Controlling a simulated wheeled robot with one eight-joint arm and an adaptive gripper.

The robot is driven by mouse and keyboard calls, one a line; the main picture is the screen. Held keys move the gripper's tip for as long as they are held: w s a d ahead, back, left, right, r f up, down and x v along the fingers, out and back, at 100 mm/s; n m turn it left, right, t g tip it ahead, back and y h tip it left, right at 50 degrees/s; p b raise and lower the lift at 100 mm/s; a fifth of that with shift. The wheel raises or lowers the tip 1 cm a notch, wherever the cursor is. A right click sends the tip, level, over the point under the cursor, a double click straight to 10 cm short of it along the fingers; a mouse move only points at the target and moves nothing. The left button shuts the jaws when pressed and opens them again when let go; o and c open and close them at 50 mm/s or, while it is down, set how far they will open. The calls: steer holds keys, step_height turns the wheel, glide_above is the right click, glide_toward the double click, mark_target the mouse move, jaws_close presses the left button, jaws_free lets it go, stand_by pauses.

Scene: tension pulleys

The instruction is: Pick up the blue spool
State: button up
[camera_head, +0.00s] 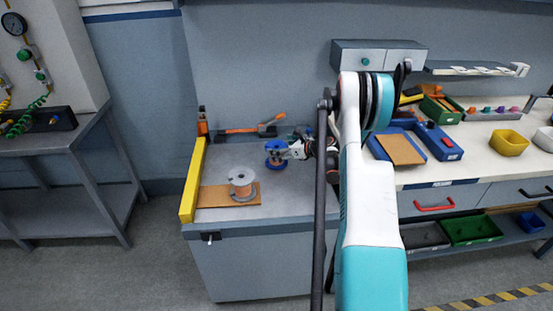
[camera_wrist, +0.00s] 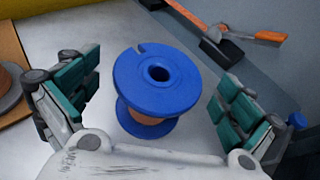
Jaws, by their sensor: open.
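The blue spool (camera_wrist: 157,82) stands upright on the grey bench top, with a notch in its top flange, a dark centre hole and a band of copper-coloured winding low down. In the head view the blue spool (camera_head: 275,152) is near the middle of the bench, partly hidden by my gripper. My gripper (camera_wrist: 155,100) is open, with one green-padded finger on each side of the spool and a visible gap to each. In the head view my gripper (camera_head: 297,150) reaches in from the right at the spool.
A grey spool (camera_head: 242,182) stands on a brown board (camera_head: 213,196) at the left. A yellow bar (camera_head: 192,180) edges the bench's left side. An orange-handled tool (camera_head: 252,130) lies behind the blue spool. Blue trays (camera_head: 437,141) are on the right-hand bench.

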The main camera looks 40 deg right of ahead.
steer(key=shift+x, duration=1.25)
steer(key=shift+s, duration=0.1)
steer(key=c, duration=1.6)
